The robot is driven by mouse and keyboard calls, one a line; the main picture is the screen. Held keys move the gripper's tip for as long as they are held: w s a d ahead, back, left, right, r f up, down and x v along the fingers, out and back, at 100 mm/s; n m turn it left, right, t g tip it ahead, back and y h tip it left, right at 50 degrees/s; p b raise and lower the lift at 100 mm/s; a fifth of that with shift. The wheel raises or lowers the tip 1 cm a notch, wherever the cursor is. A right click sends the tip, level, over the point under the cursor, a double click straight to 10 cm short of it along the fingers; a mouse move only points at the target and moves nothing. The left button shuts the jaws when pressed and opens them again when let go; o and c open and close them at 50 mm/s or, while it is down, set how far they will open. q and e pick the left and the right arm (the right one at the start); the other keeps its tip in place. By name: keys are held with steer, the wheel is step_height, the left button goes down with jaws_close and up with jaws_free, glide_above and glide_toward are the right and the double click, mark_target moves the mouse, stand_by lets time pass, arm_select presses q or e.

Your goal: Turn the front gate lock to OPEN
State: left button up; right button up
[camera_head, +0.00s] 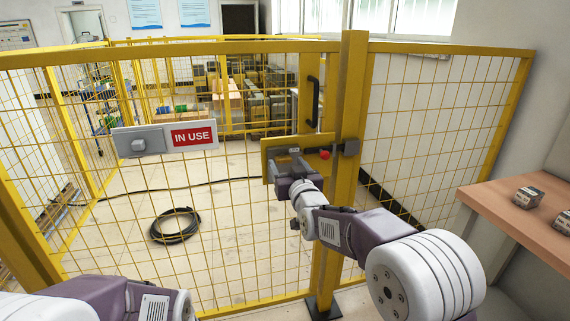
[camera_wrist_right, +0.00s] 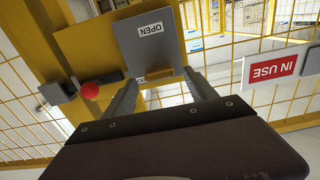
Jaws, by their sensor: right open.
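The front gate lock is a grey plate (camera_wrist_right: 152,42) on a yellow mounting plate (camera_head: 268,147) beside the gate post. In the right wrist view the grey plate bears a white "OPEN" label (camera_wrist_right: 149,28), upside down in that picture. My right gripper (camera_wrist_right: 160,77) is open, its two fingers pointing at the lock and spread around the plate's lower edge. I cannot tell whether they touch it. In the head view my right gripper (camera_head: 288,163) hides most of the lock. My left arm shows at the bottom left, but its gripper is out of view.
A red button (camera_head: 324,154) sits right of the lock, and a black handle (camera_head: 313,101) is above. A red "IN USE" sign (camera_head: 193,137) hangs on the yellow mesh gate. A wooden shelf (camera_head: 490,205) is at right. A black cable coil (camera_head: 175,226) lies behind the mesh.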

mark_target(290, 156)
steer(key=shift+x, duration=1.4)
steer(key=shift+c, duration=0.3)
jaws_close()
